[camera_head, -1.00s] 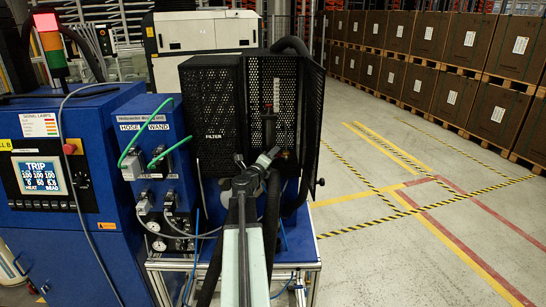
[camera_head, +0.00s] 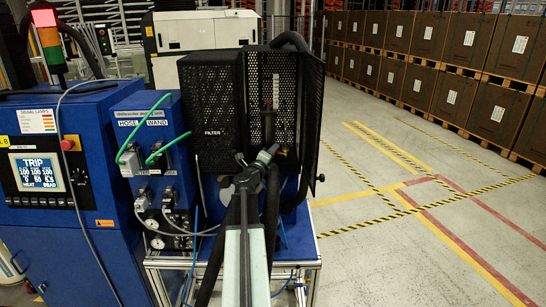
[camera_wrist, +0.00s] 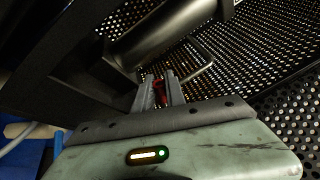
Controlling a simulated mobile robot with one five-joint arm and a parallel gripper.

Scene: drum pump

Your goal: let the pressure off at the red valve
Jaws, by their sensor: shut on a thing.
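In the wrist view, my gripper (camera_wrist: 158,92) is inside the black mesh guard, with its two grey fingers close together. It is shut on a small red part (camera_wrist: 160,93), which appears to be the red valve. The fingers hide most of it, and I cannot tell how far it is turned. In the head view, my arm reaches up to the open front of the mesh guard (camera_head: 210,105) marked FILTER. The fingertips are lost there against dark pipes.
A blue cabinet (camera_head: 95,240) stands left, its screen (camera_head: 39,172) reading TRIP and its lamp (camera_head: 45,30) lit red. Green hoses (camera_head: 145,125) run over the blue HOSE/WAND panel. A dark cylinder (camera_wrist: 165,30) lies close beyond my fingers. The right floor is clear up to stacked boxes (camera_head: 465,45).

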